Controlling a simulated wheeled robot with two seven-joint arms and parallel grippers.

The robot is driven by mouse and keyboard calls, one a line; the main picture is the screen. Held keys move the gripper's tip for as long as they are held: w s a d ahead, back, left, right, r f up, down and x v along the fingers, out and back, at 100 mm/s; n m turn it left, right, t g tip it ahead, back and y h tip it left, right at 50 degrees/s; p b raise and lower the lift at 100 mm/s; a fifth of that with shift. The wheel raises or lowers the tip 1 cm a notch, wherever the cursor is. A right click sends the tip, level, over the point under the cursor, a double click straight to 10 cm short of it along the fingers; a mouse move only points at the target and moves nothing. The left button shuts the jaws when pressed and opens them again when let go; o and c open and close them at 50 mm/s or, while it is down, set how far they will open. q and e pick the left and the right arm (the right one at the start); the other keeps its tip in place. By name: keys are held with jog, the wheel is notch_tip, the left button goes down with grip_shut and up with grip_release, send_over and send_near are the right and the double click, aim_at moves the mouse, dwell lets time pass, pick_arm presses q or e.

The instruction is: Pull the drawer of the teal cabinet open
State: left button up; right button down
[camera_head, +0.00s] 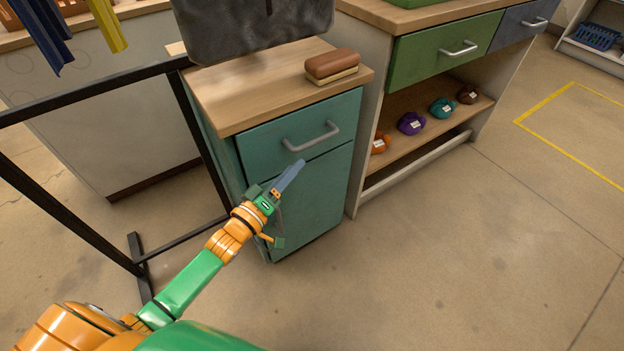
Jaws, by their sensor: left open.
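The teal cabinet (319,193) stands in the middle of the view under a wooden top. Its drawer (262,152) is at the top, closed flush with the front, with a grey bar handle (311,137). My left gripper (287,207) is in front of the cabinet door, below and left of the handle. It is open and apart from the handle. One grey-blue finger points up toward the drawer's lower edge; the other finger is partly hidden. My right gripper is not in view.
A brown brush-like block (332,66) and a dark grey container (250,30) sit on the cabinet top. A black metal frame (90,104) stands close on the left. A bench with a green drawer (440,55) and shelf stands right. The floor at the right front is clear.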

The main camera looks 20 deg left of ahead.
aim_at(316, 139)
pick_arm(q)
jog(key=w+d+r+b, duration=0.1)
jog(key=w, duration=0.1)
jog(key=w+d+r+t+h+b, duration=0.1)
jog(key=w, duration=0.1)
jog(key=w+d+r+h+b, duration=0.1)
jog(key=w+r, duration=0.1)
jog(key=w, duration=0.1)
jog(key=shift+d+r, duration=0.1)
jog(key=shift+d, duration=0.2)
grip_shut()
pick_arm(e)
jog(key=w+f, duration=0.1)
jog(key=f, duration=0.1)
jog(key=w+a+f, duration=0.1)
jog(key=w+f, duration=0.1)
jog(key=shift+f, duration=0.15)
pick_arm(q)
jog(key=shift+t, duration=0.3)
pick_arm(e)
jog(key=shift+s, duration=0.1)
